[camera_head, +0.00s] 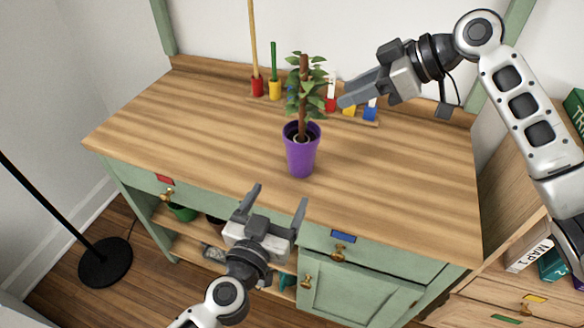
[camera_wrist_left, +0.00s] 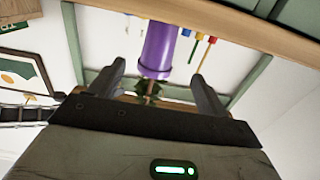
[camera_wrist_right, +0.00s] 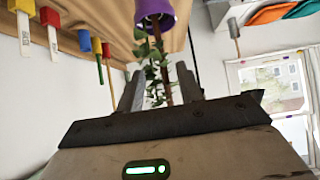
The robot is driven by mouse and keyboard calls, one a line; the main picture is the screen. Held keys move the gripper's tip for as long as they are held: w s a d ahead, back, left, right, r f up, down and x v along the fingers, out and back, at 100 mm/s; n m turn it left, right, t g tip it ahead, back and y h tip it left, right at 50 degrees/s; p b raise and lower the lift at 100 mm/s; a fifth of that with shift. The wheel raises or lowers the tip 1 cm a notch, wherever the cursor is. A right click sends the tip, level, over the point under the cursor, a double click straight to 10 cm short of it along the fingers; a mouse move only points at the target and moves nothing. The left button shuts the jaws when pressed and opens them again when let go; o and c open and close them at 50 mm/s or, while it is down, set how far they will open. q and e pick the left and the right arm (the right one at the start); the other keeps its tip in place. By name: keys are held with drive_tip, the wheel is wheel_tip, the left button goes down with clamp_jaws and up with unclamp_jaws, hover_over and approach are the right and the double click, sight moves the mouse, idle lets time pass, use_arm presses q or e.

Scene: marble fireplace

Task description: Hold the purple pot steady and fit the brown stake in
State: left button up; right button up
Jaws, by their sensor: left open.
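The purple pot (camera_head: 300,158) stands upright on the wooden tabletop with a leafy plant in it. A brown stake (camera_head: 304,70) rises upright among the leaves above the pot; its lower end is hidden. My left gripper (camera_head: 279,194) is open and empty at the table's front edge, in front of the pot. The left wrist view shows the pot (camera_wrist_left: 158,48) beyond its spread fingers. My right gripper (camera_head: 343,98) is right of the plant, apart from it. In the right wrist view its fingers are apart, with the stake (camera_wrist_right: 158,52) and leaves seen beyond and between them.
The tabletop is clear left and right of the pot. A bookshelf (camera_head: 530,250) stands at right.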

sight(296, 163)
use_arm(q)
drive_tip(key=x, duration=1.2)
